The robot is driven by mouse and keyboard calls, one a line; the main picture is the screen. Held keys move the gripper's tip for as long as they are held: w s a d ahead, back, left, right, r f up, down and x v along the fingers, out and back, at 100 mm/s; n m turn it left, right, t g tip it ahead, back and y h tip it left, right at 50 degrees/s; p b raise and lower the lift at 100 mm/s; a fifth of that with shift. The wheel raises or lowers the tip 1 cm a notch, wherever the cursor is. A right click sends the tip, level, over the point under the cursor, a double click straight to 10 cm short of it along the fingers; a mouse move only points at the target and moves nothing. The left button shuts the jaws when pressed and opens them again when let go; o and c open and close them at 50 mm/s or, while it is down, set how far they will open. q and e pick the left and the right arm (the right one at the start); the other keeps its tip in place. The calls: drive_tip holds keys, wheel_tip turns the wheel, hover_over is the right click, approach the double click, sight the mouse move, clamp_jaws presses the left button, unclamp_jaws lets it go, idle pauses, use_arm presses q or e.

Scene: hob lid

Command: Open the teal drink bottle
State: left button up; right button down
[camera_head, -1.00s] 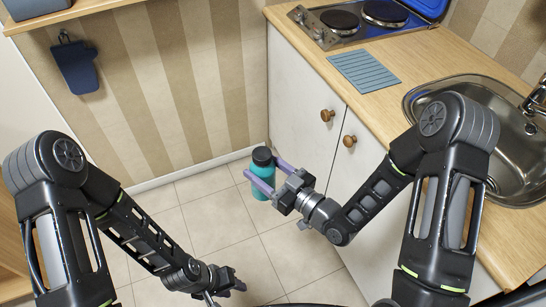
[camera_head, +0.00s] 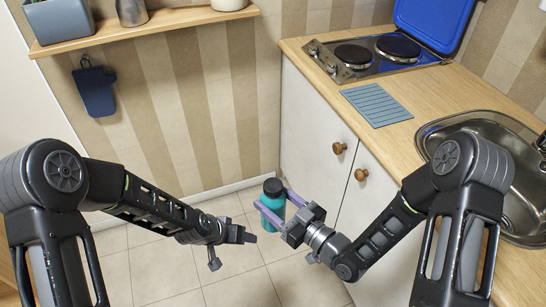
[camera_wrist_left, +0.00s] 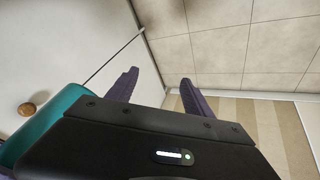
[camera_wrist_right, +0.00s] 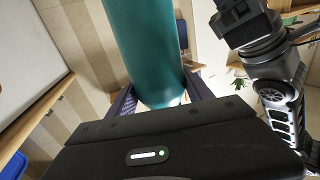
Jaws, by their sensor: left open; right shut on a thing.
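The teal drink bottle (camera_head: 270,233) is upright with a black cap (camera_head: 273,187) on top. It is held in the air in front of the cabinet doors. My right gripper (camera_head: 271,200) is shut on the bottle's body below the cap. In the right wrist view the teal bottle (camera_wrist_right: 145,45) stands between the fingers, its cap out of sight. My left gripper (camera_head: 248,237) is open and empty, just left of the bottle and lower than its cap. In the left wrist view the gap between its fingers (camera_wrist_left: 160,84) is empty, and part of the bottle (camera_wrist_left: 45,122) shows at the left edge.
The counter (camera_head: 350,130) carries a hob (camera_head: 375,55) with a raised blue lid (camera_head: 432,25), a grey-blue mat (camera_head: 377,105) and a sink (camera_head: 510,185). Cabinet doors (camera_head: 315,130) stand just behind the bottle. A shelf (camera_head: 150,25) is at upper left. The tiled floor is clear.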

use_arm(q)
drive_tip(key=w+d+r+m+h, duration=0.1)
drive_tip(key=w+d+r+m, duration=0.25)
drive_tip(key=r, duration=0.35)
drive_tip(key=w+d+r+m+t, duration=0.1)
drive_tip(key=w+d+r+m, duration=0.1)
drive_tip(key=w+r+m, duration=0.45)
drive_tip(key=w+d+r+m+h, duration=0.1)
drive_tip(key=w+d+r, duration=0.2)
drive_tip(key=r, duration=0.5)
drive_tip(key=s+r+m+g+y, duration=0.1)
drive_tip(key=s+r+m+y, duration=0.1)
drive_tip(key=m, duration=0.5)
drive_tip(key=s+d+r+m+g+y, duration=0.1)
drive_tip(key=s+r+m+g, duration=0.1)
drive_tip(key=s+m, duration=0.3)
drive_tip(key=s+d+r+m+g+y, duration=0.1)
drive_tip(key=s+r+m+y, duration=0.1)
drive_tip(key=m, duration=0.8)
drive_tip(key=shift+s+r+g+y, duration=0.2)
drive_tip(key=shift+s+r, duration=0.15)
drive_tip(key=shift+r, duration=0.3)
drive_tip(key=shift+s+r+g+y, duration=0.1)
drive_tip(key=shift+s+r+g, duration=0.2)
drive_tip(key=shift+r, duration=0.35)
drive_tip(key=shift+s+a+r+m+y, duration=0.25)
drive_tip(key=shift+s+m+y, duration=0.2)
drive_tip(key=shift+m, duration=0.45)
drive_tip(key=shift+f, duration=0.1)
